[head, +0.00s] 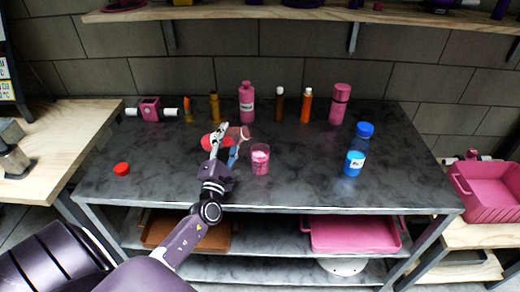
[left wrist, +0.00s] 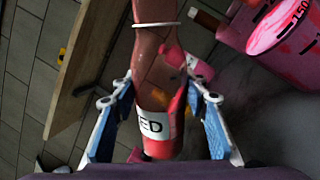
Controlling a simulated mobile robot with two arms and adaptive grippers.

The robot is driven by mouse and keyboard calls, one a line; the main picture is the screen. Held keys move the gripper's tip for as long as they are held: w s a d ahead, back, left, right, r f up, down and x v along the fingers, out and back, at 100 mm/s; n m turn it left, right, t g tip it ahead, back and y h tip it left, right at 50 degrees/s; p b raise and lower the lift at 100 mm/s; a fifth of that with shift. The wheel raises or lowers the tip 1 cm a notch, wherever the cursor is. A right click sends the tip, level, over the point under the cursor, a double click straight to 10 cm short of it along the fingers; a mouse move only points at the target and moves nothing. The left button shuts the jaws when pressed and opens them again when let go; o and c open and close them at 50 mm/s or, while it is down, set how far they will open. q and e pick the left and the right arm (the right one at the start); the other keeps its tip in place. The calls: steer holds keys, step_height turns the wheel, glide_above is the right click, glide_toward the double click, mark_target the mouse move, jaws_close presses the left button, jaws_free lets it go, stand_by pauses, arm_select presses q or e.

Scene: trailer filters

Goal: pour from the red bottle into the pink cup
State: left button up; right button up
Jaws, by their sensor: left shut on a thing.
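The red bottle (head: 209,141) is tipped nearly onto its side above the table, with its clear neck pointing right. My left gripper (head: 228,144) is shut on it. In the left wrist view the bottle (left wrist: 155,65), with a label ending in "ED", sits between the two blue-padded fingers (left wrist: 160,112). The pink cup (head: 260,159) stands upright on the table, just right of and below the bottle's mouth. It also shows at the upper right of the left wrist view (left wrist: 283,28), with volume marks. I cannot tell whether liquid is flowing. My right gripper is out of view.
A red cap (head: 121,169) lies at the table's left. Several bottles, including a pink one (head: 247,102) and an orange one (head: 306,106), stand along the back. A blue-capped bottle (head: 357,150) stands at the right. The front centre-right of the dark table (head: 310,190) is clear.

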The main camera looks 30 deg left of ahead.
arm_select(q)
steer(key=shift+a+m+t+h, duration=0.15)
steer(key=shift+m+t+h, duration=0.2)
steer(key=shift+m, duration=1.05)
stand_by(1.9)
steer(key=shift+d+r+m+h, duration=0.25)
steer(key=shift+r+m, duration=0.15)
steer(key=shift+m, duration=0.15)
steer(key=shift+d+r+m+h, duration=0.1)
steer(key=shift+r+m+h, duration=0.1)
steer(key=shift+r+m, duration=0.25)
stand_by(1.5)
steer(key=shift+w+r+m+t+h+p, duration=0.1)
steer(key=shift+r+m+t+h+p, duration=0.25)
steer(key=shift+m+p, duration=0.4)
stand_by(1.0)
steer(key=shift+d, duration=0.1)
steer(key=shift+a+f+n+y+b, duration=0.2)
steer(key=shift+f+n+y+b, duration=0.35)
steer(key=shift+f+n+b, duration=0.65)
steer(key=shift+a+r+n+g+y+p, duration=0.2)
steer(key=shift+n+g+y+p, duration=0.25)
steer(key=shift+n, duration=0.6)
steer(key=shift+f, duration=0.1)
